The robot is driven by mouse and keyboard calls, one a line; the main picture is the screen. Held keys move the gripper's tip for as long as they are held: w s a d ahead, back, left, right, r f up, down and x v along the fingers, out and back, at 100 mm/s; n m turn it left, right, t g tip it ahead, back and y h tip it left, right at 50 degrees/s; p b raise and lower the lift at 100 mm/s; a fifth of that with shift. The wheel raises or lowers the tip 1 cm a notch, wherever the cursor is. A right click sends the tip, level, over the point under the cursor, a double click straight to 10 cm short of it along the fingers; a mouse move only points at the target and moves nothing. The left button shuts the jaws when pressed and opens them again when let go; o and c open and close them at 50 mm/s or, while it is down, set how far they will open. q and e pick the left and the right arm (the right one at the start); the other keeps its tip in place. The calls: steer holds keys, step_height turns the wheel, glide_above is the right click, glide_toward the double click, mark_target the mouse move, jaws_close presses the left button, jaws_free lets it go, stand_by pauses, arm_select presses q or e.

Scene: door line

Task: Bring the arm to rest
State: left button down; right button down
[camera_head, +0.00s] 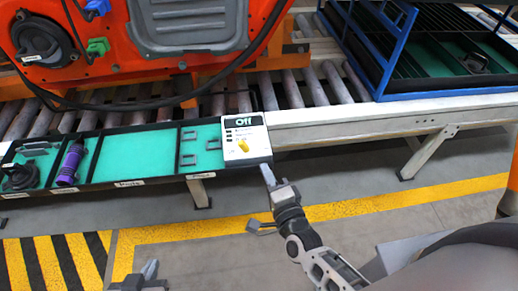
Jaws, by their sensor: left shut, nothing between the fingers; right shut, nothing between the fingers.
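My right gripper (268,175) reaches in from the lower right. It is shut and empty, with its fingertips at the lower right corner of the white control box in the picture; I cannot tell if they touch. The white control box (256,147) has a dark "Off" label and a yellow knob (243,146). My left gripper (149,268) shows only in part at the bottom edge, left of centre. It is shut and empty, over the floor and apart from everything else.
A green-lined tray (128,157) holds a purple bottle (70,162) and dark parts along the conveyor's (300,89) front. An orange door (120,60) stands behind it. A blue-framed rack (395,50) is at the upper right. The floor in front, with yellow lines (420,197), is clear.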

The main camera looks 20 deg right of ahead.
steer(key=s+f+n+g+y, duration=0.2)
steer(key=s+n+g, duration=0.5)
steer(key=s+n, duration=0.5)
steer(key=f+n, duration=0.1)
steer(key=n, duration=0.6)
steer(key=shift+a+f+g, duration=0.25)
steer(key=shift+a+g, duration=0.05)
